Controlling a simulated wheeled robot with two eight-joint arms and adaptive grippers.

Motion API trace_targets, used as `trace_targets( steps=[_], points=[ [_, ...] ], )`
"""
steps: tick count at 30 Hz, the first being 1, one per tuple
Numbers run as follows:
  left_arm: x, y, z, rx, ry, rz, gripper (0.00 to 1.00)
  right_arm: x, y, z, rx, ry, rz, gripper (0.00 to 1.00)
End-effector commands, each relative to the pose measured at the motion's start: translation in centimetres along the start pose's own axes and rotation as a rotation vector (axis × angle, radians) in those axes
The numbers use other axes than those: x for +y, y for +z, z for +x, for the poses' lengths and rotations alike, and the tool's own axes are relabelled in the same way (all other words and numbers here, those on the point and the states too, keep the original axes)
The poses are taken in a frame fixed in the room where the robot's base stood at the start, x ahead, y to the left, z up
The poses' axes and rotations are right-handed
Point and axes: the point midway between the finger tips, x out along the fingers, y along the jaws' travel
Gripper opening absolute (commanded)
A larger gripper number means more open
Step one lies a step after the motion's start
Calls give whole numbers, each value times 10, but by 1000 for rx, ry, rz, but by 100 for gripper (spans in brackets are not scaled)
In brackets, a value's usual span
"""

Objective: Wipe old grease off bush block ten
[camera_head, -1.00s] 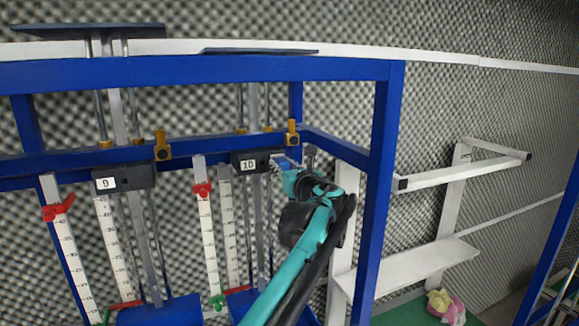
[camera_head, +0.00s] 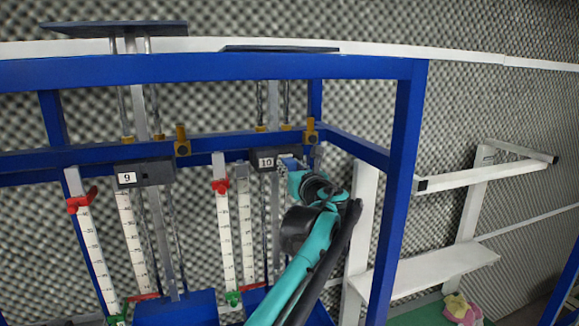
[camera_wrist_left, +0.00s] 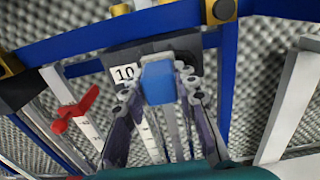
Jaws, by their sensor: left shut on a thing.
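Bush block ten (camera_head: 257,155) is a dark block with a white "10" label, on guide rods inside the blue frame. It also shows in the left wrist view (camera_wrist_left: 116,57). My left gripper (camera_head: 287,165) is at the right end of this block. In the left wrist view my left gripper (camera_wrist_left: 160,92) is shut on a small blue block-shaped pad (camera_wrist_left: 159,83). The pad overlaps the block's front face, just right of the label. I cannot tell whether it touches. Any grease is too small to make out. My right gripper is not in view.
Block nine (camera_head: 153,172) hangs to the left. Red-clipped scales (camera_head: 221,186) stand between the blocks. A blue frame post (camera_head: 402,200) rises just right of my arm. White shelf brackets (camera_head: 430,268) and a pink and yellow bundle (camera_head: 460,309) are further right.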

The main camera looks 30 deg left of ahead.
Motion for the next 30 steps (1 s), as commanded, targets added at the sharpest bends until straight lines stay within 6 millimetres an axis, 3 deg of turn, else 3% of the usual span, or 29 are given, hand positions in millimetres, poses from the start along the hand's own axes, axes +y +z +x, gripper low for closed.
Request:
trace_targets(
  steps=[13, 30],
  points=[
    [0, 0, -46, 0, 0, 0, 5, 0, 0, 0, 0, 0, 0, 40],
    [0, 0, -59, 0, -1, 0, 5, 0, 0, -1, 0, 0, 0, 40]
  ],
)
